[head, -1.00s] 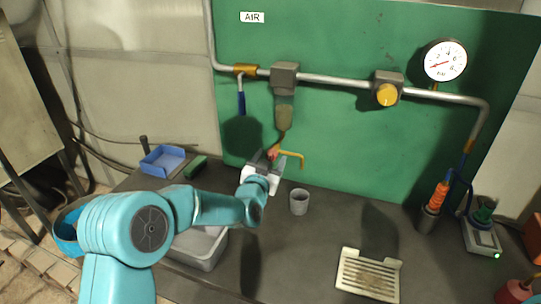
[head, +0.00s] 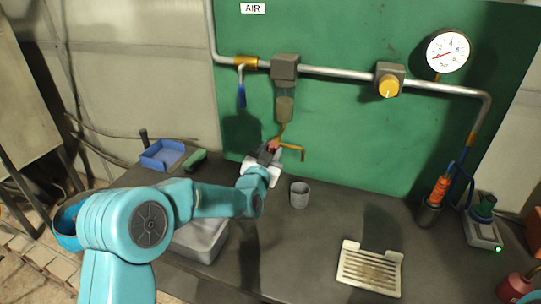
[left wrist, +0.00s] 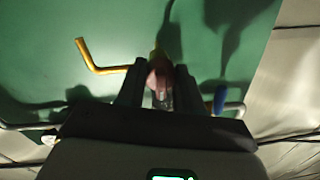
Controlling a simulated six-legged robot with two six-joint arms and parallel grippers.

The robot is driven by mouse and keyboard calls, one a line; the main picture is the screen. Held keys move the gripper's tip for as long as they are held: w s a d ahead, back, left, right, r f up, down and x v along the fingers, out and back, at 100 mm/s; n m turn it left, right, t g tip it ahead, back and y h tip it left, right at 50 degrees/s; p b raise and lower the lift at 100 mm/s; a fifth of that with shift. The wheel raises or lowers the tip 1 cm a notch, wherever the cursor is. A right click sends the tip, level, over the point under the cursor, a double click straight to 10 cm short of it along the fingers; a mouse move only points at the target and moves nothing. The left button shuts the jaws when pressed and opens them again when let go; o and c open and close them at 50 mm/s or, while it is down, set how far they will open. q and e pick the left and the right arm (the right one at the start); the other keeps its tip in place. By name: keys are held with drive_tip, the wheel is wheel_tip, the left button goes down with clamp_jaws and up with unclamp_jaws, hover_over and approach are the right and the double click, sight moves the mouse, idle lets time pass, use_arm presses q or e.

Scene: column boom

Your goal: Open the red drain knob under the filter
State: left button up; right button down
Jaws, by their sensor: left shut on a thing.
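The red drain knob (head: 274,144) sits under the filter (head: 285,105), beside a bent brass drain pipe (head: 292,149). My left gripper (head: 268,155) reaches up to it from below and is shut on it. In the left wrist view, the knob (left wrist: 160,80) is between the two dark fingers, and the brass pipe (left wrist: 98,69) bends away to the left. The fingers hide part of the knob. The filter bowl holds a murky olive liquid. My right gripper is not in view.
A grey cup (head: 299,195) stands on the bench below the brass pipe. A blue-handled valve (head: 241,95) hangs left of the filter. A blue tray (head: 163,156) and a green block (head: 195,160) lie left. A slotted metal plate (head: 369,268) lies front right.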

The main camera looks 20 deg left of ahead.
use_arm(q)
drive_tip(key=m+b, duration=0.2)
drive_tip(key=shift+f+b, duration=0.25)
drive_tip(key=shift+b, duration=0.15)
drive_tip(key=m+b, duration=0.3)
drive_tip(key=m, duration=0.2)
drive_tip(key=shift+r, duration=0.1)
drive_tip(key=m+b, duration=0.2)
drive_tip(key=m, duration=0.2)
drive_tip(key=shift+m+t+h, duration=0.3)
drive_tip(key=shift+m+h, duration=0.1)
drive_tip(key=m+b, duration=0.1)
drive_tip(key=m, duration=0.4)
drive_tip(key=shift+m, duration=0.3)
drive_tip(key=shift+d+h, duration=0.1)
drive_tip(key=shift+h, duration=0.2)
